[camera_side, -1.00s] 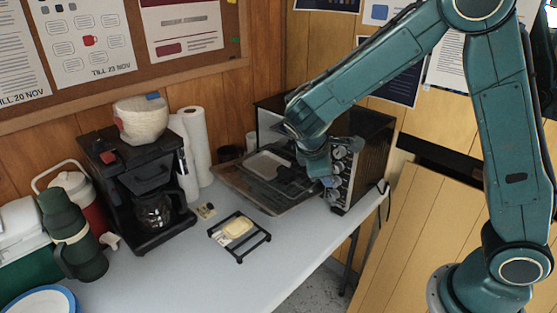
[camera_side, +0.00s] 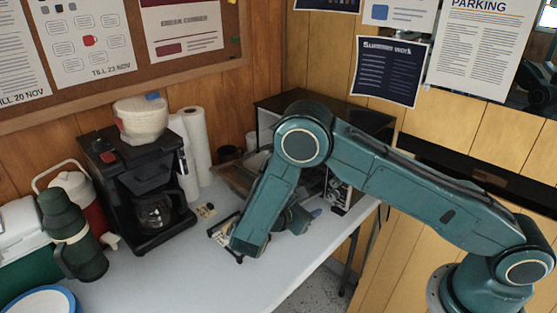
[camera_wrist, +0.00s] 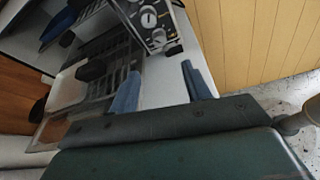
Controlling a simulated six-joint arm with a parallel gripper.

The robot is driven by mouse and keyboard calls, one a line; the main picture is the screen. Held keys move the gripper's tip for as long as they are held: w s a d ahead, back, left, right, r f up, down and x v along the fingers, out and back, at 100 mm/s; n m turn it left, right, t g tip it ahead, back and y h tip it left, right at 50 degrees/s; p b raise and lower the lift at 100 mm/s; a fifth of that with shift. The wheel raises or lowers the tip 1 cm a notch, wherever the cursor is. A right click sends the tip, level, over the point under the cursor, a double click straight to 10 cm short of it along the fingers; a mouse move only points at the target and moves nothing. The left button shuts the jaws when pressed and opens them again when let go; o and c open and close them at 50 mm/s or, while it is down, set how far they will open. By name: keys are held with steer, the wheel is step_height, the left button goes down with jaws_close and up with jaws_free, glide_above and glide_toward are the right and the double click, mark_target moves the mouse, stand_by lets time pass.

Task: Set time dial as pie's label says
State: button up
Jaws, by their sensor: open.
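The toaster oven (camera_side: 375,120) stands at the back right of the table, its door down. Its panel of round dials (camera_side: 338,192) is partly hidden by my arm; in the wrist view pale pointer dials (camera_wrist: 150,19) show in a row at the top. I cannot tell which is the time dial or read its setting. The black rack (camera_side: 222,228) holding the pie is mostly behind my arm, and the label cannot be read. My gripper (camera_wrist: 160,88) is open and empty, its two blue fingers apart over the pale table in front of the dials.
A white dish (camera_wrist: 68,88) lies by the oven's wire rack. A black coffee maker (camera_side: 130,185), paper towel rolls (camera_side: 195,145) and a green flask (camera_side: 72,240) stand to the left. The front middle of the table is clear.

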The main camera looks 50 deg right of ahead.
mark_target(331, 197)
steer(key=shift+f, duration=0.15)
steer(key=x, duration=1.3)
steer(key=shift+d+f, duration=0.1)
steer(key=shift+d, duration=0.3)
steer(key=c, duration=1)
